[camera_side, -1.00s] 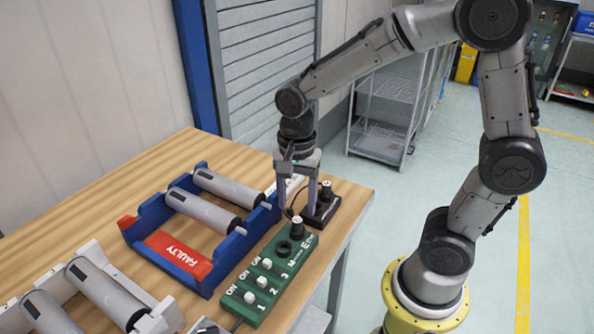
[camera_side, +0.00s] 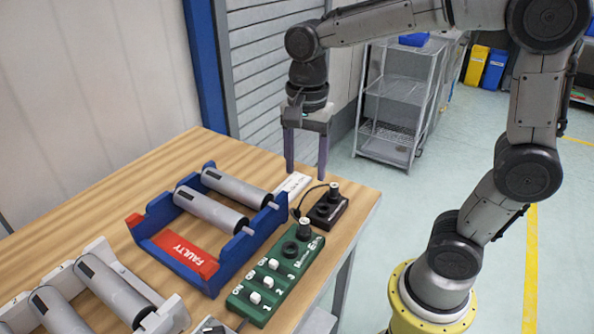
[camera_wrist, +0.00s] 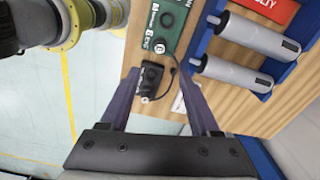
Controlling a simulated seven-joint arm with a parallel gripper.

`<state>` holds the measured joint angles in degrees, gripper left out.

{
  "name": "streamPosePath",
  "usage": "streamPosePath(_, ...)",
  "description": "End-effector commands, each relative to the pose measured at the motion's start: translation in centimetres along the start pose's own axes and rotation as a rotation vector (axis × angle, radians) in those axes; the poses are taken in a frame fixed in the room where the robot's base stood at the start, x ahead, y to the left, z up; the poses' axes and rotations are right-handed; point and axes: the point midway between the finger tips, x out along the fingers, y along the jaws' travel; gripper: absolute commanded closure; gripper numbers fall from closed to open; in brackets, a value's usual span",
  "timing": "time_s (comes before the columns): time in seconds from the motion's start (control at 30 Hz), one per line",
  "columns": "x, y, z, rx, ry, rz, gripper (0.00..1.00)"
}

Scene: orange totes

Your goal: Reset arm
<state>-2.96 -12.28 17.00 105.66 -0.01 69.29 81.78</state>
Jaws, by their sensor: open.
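My gripper (camera_side: 306,168) is open and empty, pointing down above the far right part of the wooden table. In the side view it is raised behind the small black box (camera_side: 328,208), apart from it. In the wrist view my gripper's two purple fingers (camera_wrist: 160,108) stand spread, with the black box (camera_wrist: 152,78) between them in the picture, below on the table.
A green switch box (camera_side: 276,276) stands at the table's right edge. A blue rack (camera_side: 211,281) with a red FAULTY label holds two grey rollers. A white rack (camera_side: 172,316) with rollers is at front left. A wire shelf (camera_side: 385,150) stands behind.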

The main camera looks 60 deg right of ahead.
Motion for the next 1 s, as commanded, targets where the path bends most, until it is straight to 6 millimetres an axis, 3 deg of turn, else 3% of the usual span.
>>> streamPosePath(0.1, -1.9, 1.0, -0.1, 0.008, 0.009, -0.063, 0.37)
streamPosePath(0.23, -3.7, 4.6, 0.1, -0.068, 0.035, -0.173, 0.37)
streamPosePath(0.4, -3.7, 9.2, 0.5, -0.439, 0.134, -0.311, 0.37)
streamPosePath(0.53, -2.7, 11.4, 0.8, -0.730, 0.229, -0.362, 0.37)
streamPosePath(0.8, -0.4, 12.7, 1.0, -1.215, 0.367, -0.346, 0.37)
streamPosePath(1.0, -0.5, 12.4, 0.9, -1.343, 0.407, -0.335, 0.37)
